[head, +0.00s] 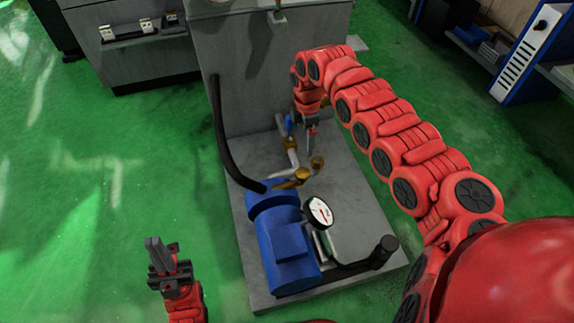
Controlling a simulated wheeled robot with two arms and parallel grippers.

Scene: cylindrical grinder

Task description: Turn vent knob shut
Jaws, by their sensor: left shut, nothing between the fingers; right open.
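A pump unit with a blue motor (285,240) stands on a grey base plate (365,215). Brass fittings (302,174) and a small blue handle (289,124) sit on the pipework behind the motor. I cannot tell for certain which of these parts is the vent knob. My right gripper (311,142) points down just right of the blue handle and above the brass fittings; it is open, and contact is not clear. My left gripper (157,253) is shut and empty over the green floor, left of the motor.
A round gauge (319,211) stands right of the motor. A black hose (222,135) curves along the left side of the grey cabinet (245,60). A black pipe (375,255) runs at the front right of the plate. Green floor (110,190) at left is clear.

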